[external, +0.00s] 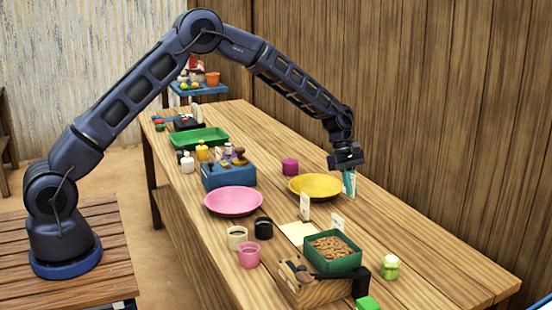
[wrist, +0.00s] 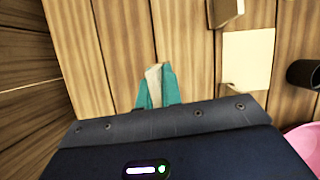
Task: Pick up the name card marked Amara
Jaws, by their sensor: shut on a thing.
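My gripper (external: 348,186) is above the right side of the table, just right of the yellow plate (external: 315,187). Its teal fingers are shut on a pale name card (wrist: 153,82). The card is upright between the fingertips, and its edge faces the wrist camera. In the external view the held card (external: 353,184) shows partly beside the fingers; its writing is too small to read. Two other standing cards (external: 304,206) (external: 338,222) are nearer the front, also unreadable. I cannot tell whether the held card touches the table.
A green box of brown pieces (external: 333,264) stands toward the front, with a flat cream sheet (external: 297,233) behind it. The wooden wall (external: 430,110) runs close along the right.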

